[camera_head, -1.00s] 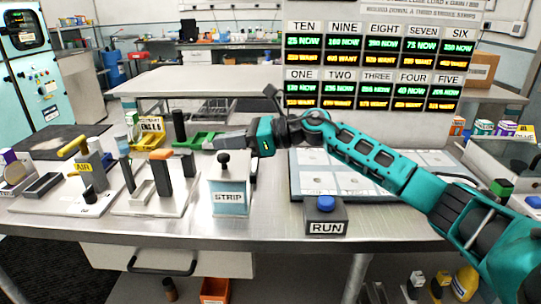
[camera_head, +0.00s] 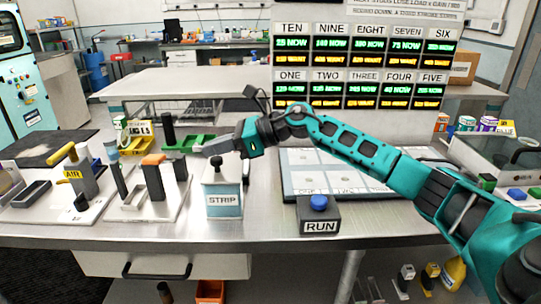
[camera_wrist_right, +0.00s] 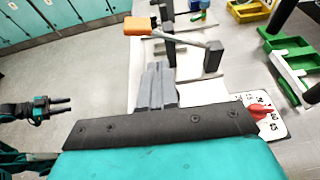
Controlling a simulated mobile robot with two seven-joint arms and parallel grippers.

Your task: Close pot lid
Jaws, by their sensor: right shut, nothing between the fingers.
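The box-shaped pot (camera_head: 224,204) labelled STRIP stands near the front edge of the bench in the head view. A grey top with a black knob (camera_head: 217,161) sits on it; I cannot tell whether this is the lid or how it is seated. My right gripper (camera_head: 208,149) reaches in from the right, just above and behind the knob, pointing left. It is shut and empty; its grey fingers show in the wrist view (camera_wrist_right: 156,85). My left gripper (camera_wrist_right: 62,105) shows only in the wrist view, at the left, with its fingers apart and empty.
An orange-topped handle (camera_head: 153,159) on a white base and the AIR fixture (camera_head: 82,178) stand left of the pot. The RUN box (camera_head: 319,213) is to its right. Green (camera_head: 190,143) and yellow (camera_head: 137,146) trays lie behind.

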